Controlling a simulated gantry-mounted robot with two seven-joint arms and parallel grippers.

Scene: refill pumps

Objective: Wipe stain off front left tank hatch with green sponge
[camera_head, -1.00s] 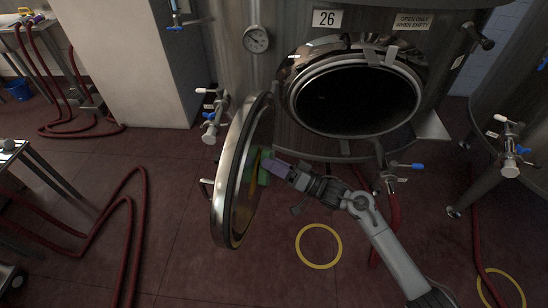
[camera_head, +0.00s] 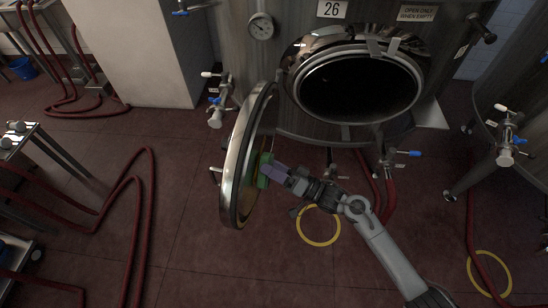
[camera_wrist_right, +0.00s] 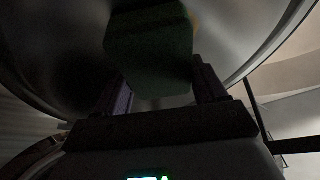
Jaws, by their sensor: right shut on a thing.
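The tank hatch door (camera_head: 236,170) is swung open, to the left of the dark tank opening (camera_head: 360,90), with its inner face toward my right arm. My right gripper (camera_head: 267,172) is shut on the green sponge (camera_head: 264,171), which is at the hatch's inner face and seems to press on it. In the right wrist view the sponge (camera_wrist_right: 150,45) sits between the two fingers, in front of the metal hatch (camera_wrist_right: 65,45). A small yellowish patch of stain (camera_wrist_right: 195,22) shows beside the sponge; the rest is hidden. My left gripper is not in view.
Valves with handles (camera_head: 217,100) stick out left of the hatch, and another valve (camera_head: 390,158) is below the opening. Red hoses (camera_head: 140,215) lie on the floor at left. A second tank (camera_head: 510,100) stands at right. Yellow rings (camera_head: 318,242) mark the floor.

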